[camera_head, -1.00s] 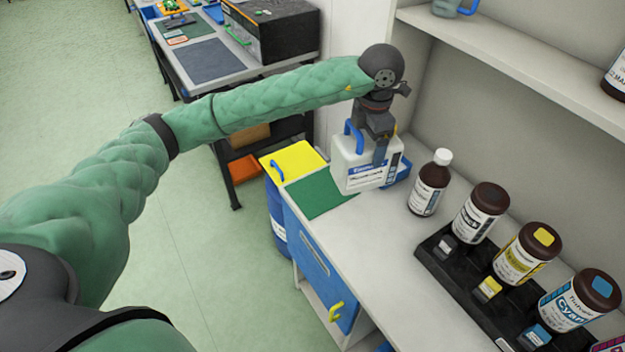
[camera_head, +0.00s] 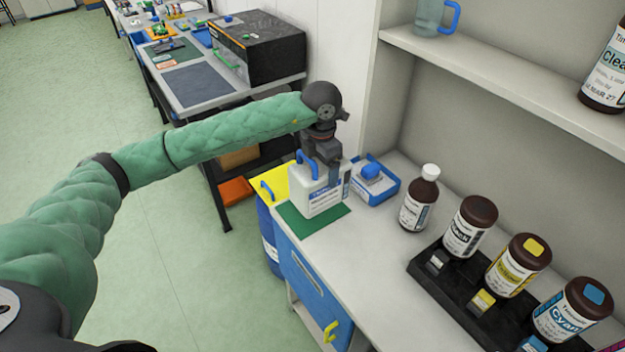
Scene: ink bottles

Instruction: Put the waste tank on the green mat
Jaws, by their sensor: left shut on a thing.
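The waste tank (camera_head: 318,196) is a white jug with a blue handle and a blue-and-white label. It is upright over the green mat (camera_head: 313,226) at the left end of the counter. I cannot tell whether its base touches the mat. My left gripper (camera_head: 334,172) points down and is shut on the tank at its right side. The tank hides the back part of the mat. My right gripper is not in view.
A blue tray (camera_head: 376,184) with a blue item in it is right behind the tank. A brown bottle with a white cap (camera_head: 419,198) stands to the right. A black rack (camera_head: 460,285) holds ink bottles. A yellow-lidded blue bin (camera_head: 268,240) stands beyond the counter's left edge.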

